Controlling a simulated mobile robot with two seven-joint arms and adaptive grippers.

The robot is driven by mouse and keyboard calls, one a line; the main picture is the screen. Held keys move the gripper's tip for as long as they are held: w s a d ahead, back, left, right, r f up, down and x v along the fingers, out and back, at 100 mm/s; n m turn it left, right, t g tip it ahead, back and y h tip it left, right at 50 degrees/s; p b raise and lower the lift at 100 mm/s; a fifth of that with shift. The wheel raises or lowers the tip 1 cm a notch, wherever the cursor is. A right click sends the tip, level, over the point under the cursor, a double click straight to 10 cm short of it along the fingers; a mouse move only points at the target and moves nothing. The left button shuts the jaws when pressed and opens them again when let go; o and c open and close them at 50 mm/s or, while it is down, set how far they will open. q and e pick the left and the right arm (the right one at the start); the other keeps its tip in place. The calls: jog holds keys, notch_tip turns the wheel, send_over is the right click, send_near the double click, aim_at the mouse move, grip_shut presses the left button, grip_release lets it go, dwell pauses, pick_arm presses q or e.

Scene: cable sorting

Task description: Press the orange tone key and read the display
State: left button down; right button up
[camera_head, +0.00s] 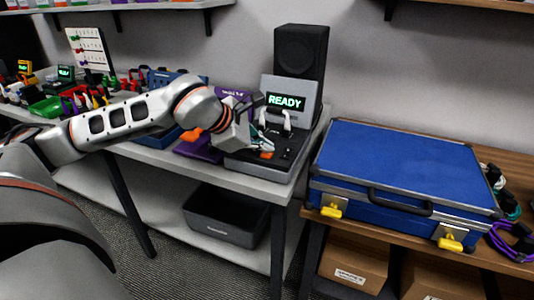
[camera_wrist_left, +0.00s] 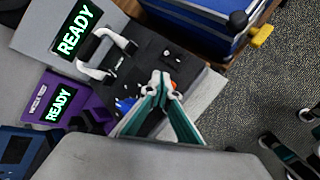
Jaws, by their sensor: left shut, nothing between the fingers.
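The tester (camera_head: 240,163) is a dark-decked unit on the grey bench. Its grey display panel (camera_head: 286,103) reads READY in green, and the same display (camera_wrist_left: 76,30) reads READY in the left wrist view. The orange tone key (camera_head: 267,155) shows on the deck just below my left fingertips. My left gripper (camera_head: 266,143) is shut and empty, pointing down over the deck. Its teal-padded fingers (camera_wrist_left: 164,86) hide part of the deck in the wrist view; I cannot tell whether they touch the key. My right gripper (camera_wrist_left: 287,128) appears open at the wrist view's lower right edge, low over the carpet.
A white handle (camera_head: 274,119) rises from the deck near the display. A purple unit (camera_wrist_left: 75,92) showing READY stands beside the tester. A black speaker (camera_head: 301,50) stands behind. A closed blue case (camera_head: 400,165) lies on the wooden table to the right.

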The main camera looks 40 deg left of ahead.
aim_at(265, 155)
pick_arm(q)
jog(key=shift+f, duration=0.3)
pick_arm(e)
jog(key=shift+s+f, duration=0.1)
jog(key=shift+f, duration=0.1)
pick_arm(q)
jog(key=shift+r, duration=0.1)
pick_arm(e)
jog(key=shift+r, duration=0.1)
pick_arm(q)
jog(key=shift+r, duration=0.65)
jog(key=shift+r+p, duration=0.15)
jog(key=shift+p, duration=0.2)
pick_arm(e)
jog(key=shift+r, duration=0.2)
pick_arm(q)
jog(key=shift+r+p, duration=1.55)
jog(key=shift+r, duration=1.05)
jog(key=shift+f, duration=0.15)
pick_arm(e)
notch_tip(265, 155, up, 6)
jog(key=w, duration=0.2)
jog(key=shift+w+f+t, duration=0.25)
jog(key=shift+w+t, duration=0.05)
jog(key=shift+t, duration=0.1)
jog(key=shift+f, duration=0.1)
